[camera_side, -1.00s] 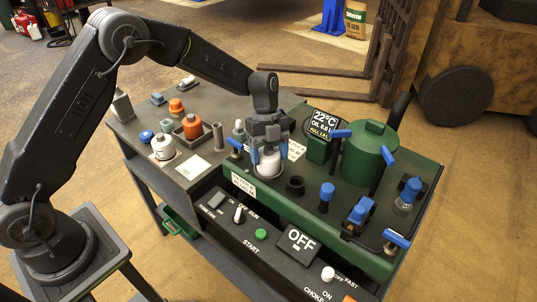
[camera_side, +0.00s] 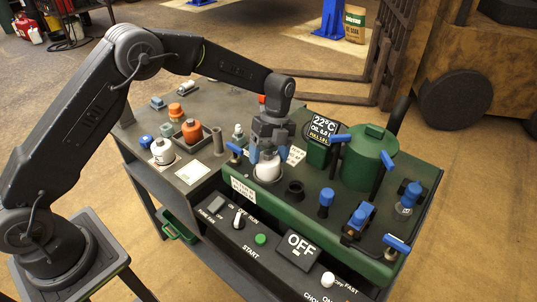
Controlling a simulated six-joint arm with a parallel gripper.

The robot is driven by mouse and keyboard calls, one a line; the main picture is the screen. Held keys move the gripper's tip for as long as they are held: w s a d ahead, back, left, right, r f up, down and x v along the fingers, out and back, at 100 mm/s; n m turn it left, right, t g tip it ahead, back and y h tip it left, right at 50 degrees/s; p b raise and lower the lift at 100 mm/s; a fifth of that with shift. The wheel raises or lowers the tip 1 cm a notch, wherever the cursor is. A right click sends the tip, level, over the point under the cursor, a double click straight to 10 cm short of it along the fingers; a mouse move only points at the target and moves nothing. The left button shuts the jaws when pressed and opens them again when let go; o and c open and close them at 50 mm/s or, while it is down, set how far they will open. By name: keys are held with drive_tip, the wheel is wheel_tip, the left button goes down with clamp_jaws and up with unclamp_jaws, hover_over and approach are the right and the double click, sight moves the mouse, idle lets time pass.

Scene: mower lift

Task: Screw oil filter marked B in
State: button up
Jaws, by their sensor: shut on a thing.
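A white oil filter (camera_side: 267,172) stands upright at the left end of the green engine deck, low at the deck surface. I cannot read a letter on it, and its lower end is hidden, so I cannot tell how far it is seated. My gripper (camera_side: 268,156) points down over it from above, its blue-tipped fingers shut around its upper part. A second white filter (camera_side: 163,152) stands on the grey bench to the left. An orange filter (camera_side: 192,132) sits in a small dark tray behind it.
A dark open neck (camera_side: 295,190) and a blue-capped post (camera_side: 326,200) stand right of the held filter. A green tank (camera_side: 369,160) and a display box (camera_side: 320,140) are behind. Blue levers (camera_side: 397,243) line the deck. The control panel (camera_side: 262,240) runs along the front.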

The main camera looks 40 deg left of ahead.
drive_tip(key=m, duration=0.4)
drive_tip(key=s+f+m, duration=0.1)
drive_tip(key=m, duration=0.3)
drive_tip(key=d+m, duration=0.1)
drive_tip(key=m, duration=0.4)
drive_tip(key=shift+s+f+g+y, duration=0.25)
drive_tip(key=shift+s+g+y, duration=0.05)
drive_tip(key=shift+s+y, duration=0.1)
drive_tip(key=o, duration=1.4)
drive_tip(key=shift+o, duration=0.2)
drive_tip(key=shift+d, duration=0.1)
drive_tip(key=t, duration=0.3)
drive_tip(key=shift+w+r+t, duration=0.15)
drive_tip(key=shift+r+t, duration=0.1)
drive_tip(key=shift+t, duration=0.15)
drive_tip(key=shift+w+t, duration=0.1)
drive_tip(key=shift+t, duration=0.2)
drive_tip(key=shift+w+a+r, duration=0.1)
drive_tip(key=shift+w+a, duration=0.2)
drive_tip(key=shift+a, duration=0.15)
